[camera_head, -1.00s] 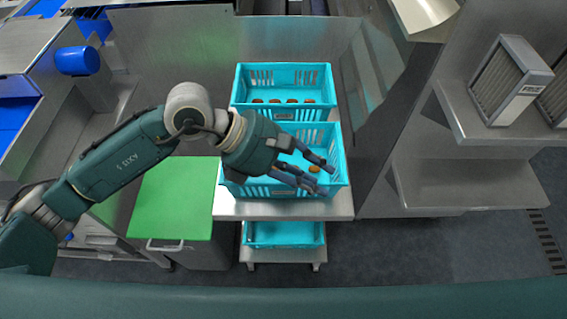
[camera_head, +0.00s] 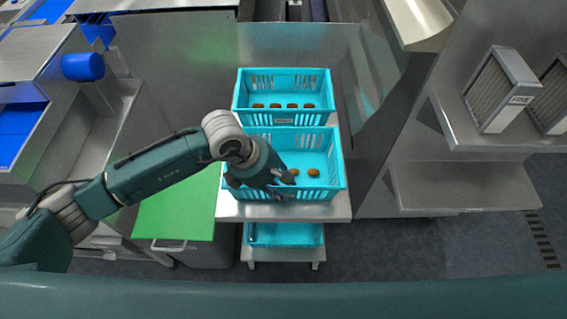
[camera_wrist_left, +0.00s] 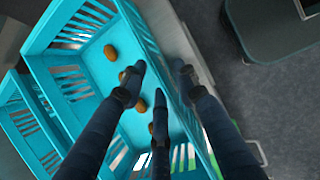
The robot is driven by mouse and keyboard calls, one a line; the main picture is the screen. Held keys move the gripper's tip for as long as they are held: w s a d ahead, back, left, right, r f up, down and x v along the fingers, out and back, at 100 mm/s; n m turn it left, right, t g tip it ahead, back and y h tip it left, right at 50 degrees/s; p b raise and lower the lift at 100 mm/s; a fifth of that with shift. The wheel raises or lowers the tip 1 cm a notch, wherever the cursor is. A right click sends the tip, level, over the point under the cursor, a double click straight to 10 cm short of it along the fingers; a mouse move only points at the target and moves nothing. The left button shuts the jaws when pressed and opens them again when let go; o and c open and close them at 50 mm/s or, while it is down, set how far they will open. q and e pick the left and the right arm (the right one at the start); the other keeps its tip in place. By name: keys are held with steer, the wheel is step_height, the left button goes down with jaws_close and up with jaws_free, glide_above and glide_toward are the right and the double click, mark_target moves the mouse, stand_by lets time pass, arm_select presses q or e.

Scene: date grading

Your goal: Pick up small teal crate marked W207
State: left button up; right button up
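Two teal slatted crates stand on a steel cart. The front crate (camera_head: 325,187) holds brown dates; my left gripper hides its left part. The rear crate (camera_head: 333,92) holds a row of dates and has a small label on its front, too small to read. A third teal crate (camera_head: 285,235) sits on the lower shelf. I cannot make out W207 on any crate. My right gripper is not visible.
A steel panel rises close on the right, with shelves (camera_head: 465,185) beyond. Grey floor (camera_head: 420,250) is clear at the front right.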

arm_select(q)
steer(key=shift+x, duration=0.8)
jaws_close()
steer(key=shift+r, duration=0.1)
